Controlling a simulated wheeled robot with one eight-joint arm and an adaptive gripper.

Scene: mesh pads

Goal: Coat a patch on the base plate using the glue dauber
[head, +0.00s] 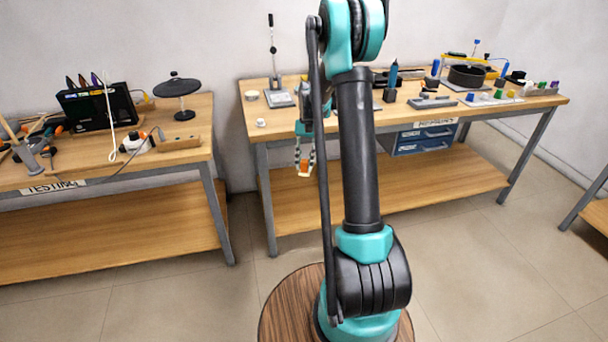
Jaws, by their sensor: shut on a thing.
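My gripper (304,160) hangs pointing down in front of the middle workbench, below the level of its top. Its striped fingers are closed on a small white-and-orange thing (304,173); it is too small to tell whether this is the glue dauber. I cannot tell for sure which thing is the base plate. A grey plate (280,99) with an upright rod lies at the left of the middle bench. A flat grey block (432,102) lies farther right on the same bench. No coated patch can be made out.
The middle workbench (235,128) has its front edge close behind my gripper. A black round pan (467,76), a blue-topped bottle (392,78) and small coloured pieces (499,94) stand on its right. A left bench (195,110) holds tools. The floor between is clear.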

